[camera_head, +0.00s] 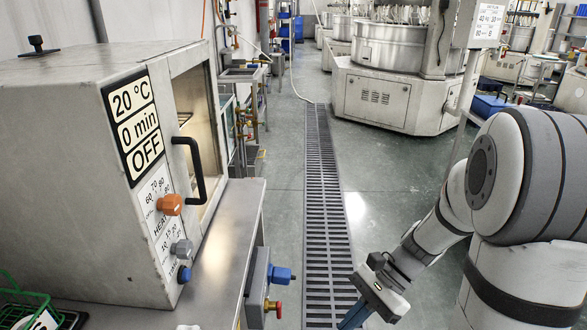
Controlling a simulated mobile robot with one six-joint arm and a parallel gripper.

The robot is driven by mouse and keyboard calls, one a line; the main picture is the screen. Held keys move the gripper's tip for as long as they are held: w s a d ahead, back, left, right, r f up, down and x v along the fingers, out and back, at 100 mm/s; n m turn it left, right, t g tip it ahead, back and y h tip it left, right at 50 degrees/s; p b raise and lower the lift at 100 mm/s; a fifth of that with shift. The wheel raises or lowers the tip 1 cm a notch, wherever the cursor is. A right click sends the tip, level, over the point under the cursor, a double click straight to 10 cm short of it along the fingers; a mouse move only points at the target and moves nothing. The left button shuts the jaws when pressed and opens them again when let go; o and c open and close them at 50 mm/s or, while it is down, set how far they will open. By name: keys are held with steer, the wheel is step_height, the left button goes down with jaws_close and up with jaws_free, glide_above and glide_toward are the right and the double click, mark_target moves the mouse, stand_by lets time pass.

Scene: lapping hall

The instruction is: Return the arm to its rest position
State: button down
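My arm comes in from the right edge and bends down toward the bottom middle. My gripper (370,300) is low in the picture, over the floor beside the drain grate, pointing down and left. A blue finger part shows at its lower end and is cut off by the bottom edge. The fingertips are out of view, so I cannot tell whether it is open or shut. No held object shows.
A heating cabinet (60,200) with a black handle (192,165) stands on a metal bench (232,225) at left; its display reads OFF. Blue and red valves (281,274) stick out from the bench. A large machine (380,95) stands behind. The floor around the grate (325,190) is clear.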

steer(key=s+d+r+n+t+h+p, duration=0.1)
steer(key=d+r+n+t+h+p, duration=0.1)
steer(key=r+n, duration=0.4)
steer(key=s+d+r+n+t+h+p, duration=0.2)
steer(key=r+n+t+h+p, duration=0.3)
steer(key=r, duration=0.6)
steer(key=shift+n+h+p, duration=0.35)
steer(key=shift+n+h, duration=0.25)
steer(key=shift+h, duration=0.2)
